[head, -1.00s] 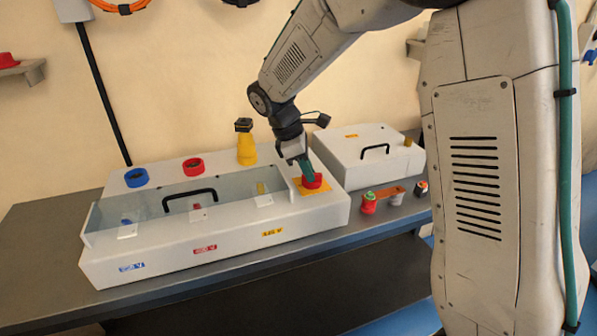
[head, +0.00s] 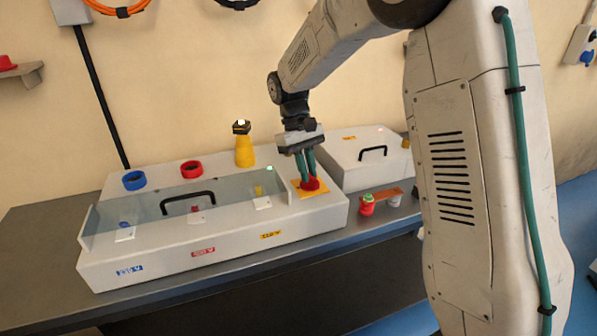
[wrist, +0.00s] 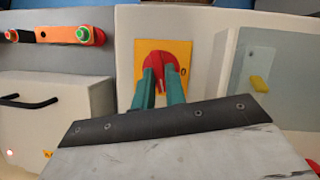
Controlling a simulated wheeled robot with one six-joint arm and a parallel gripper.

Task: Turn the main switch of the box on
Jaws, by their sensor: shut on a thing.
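The main switch is a red knob (head: 309,185) on a yellow plate (head: 298,194) at the right end of the long white box (head: 225,250). My gripper (head: 307,178) reaches down from above, its green fingers shut on the red knob. In the wrist view the fingers (wrist: 159,84) hold the knob (wrist: 161,59) from both sides, against the yellow plate (wrist: 177,47). The fingers partly hide the knob. A small green light (head: 270,168) shows at the box's clear cover.
A smaller white box (head: 345,170) stands close on the right.

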